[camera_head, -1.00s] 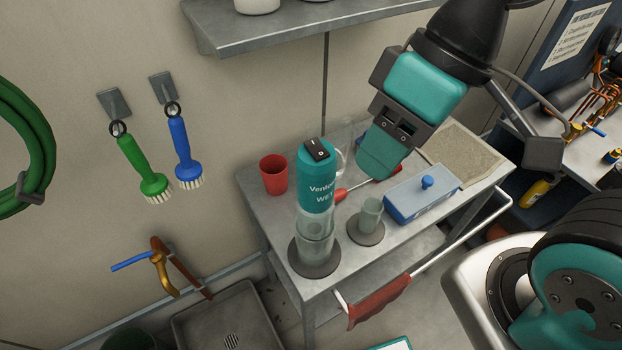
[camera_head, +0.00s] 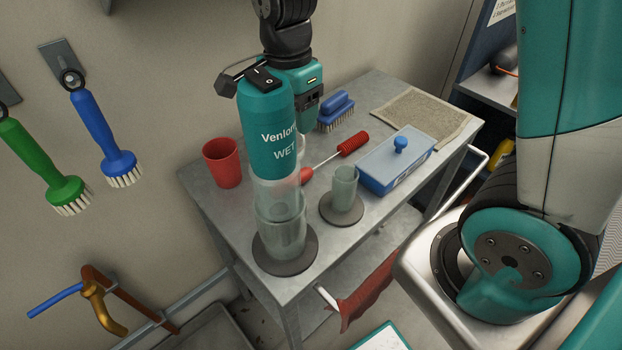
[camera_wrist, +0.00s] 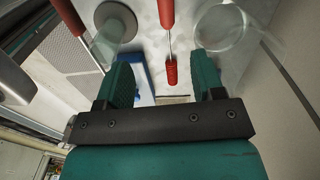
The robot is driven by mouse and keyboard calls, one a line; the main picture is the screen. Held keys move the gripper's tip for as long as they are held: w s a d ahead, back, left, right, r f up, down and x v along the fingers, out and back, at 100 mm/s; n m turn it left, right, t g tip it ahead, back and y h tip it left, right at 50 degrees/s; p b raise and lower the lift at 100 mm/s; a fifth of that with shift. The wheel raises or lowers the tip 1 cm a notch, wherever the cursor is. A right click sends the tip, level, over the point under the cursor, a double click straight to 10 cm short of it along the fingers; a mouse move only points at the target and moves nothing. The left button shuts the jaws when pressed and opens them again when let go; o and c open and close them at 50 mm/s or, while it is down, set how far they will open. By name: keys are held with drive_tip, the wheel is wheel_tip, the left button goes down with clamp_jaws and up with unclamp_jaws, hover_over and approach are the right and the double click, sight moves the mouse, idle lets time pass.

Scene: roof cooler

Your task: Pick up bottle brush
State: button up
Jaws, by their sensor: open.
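The bottle brush lies on the cart top, with a red bristled end (camera_head: 352,143), a thin metal shaft and a red near end partly hidden behind the teal Venlon bottle (camera_head: 268,130). My gripper (camera_wrist: 163,62) is open and empty. In the wrist view the brush (camera_wrist: 170,75) runs up the picture between the two teal fingers, with one red end between them and the other at the top edge; the fingers do not visibly touch it. In the head view my gripper is mostly hidden behind the bottle.
A glass (camera_head: 344,185), a blue box (camera_head: 397,160), a red cup (camera_head: 222,162) and a blue scrub brush (camera_head: 336,111) stand close around on the grey cart (camera_head: 215,200). A mat (camera_head: 422,115) lies behind.

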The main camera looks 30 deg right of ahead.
drive_tip(key=shift+m, duration=0.3)
drive_tip(key=f, duration=1.2)
drive_tip(key=shift+w+a+p, duration=0.1)
drive_tip(key=shift+a+p, duration=0.2)
drive_tip(key=shift+a, duration=0.05)
drive_tip(key=shift+w+d+f+p, duration=0.15)
drive_tip(key=shift+f+p, duration=0.1)
drive_tip(key=shift+f, duration=1.1)
drive_tip(key=shift+w+a+f+p, duration=0.1)
drive_tip(key=shift+f+p, duration=0.1)
drive_tip(key=shift+f, duration=1.1)
drive_tip(key=shift+c, duration=0.4)
drive_tip(key=c, duration=0.9)
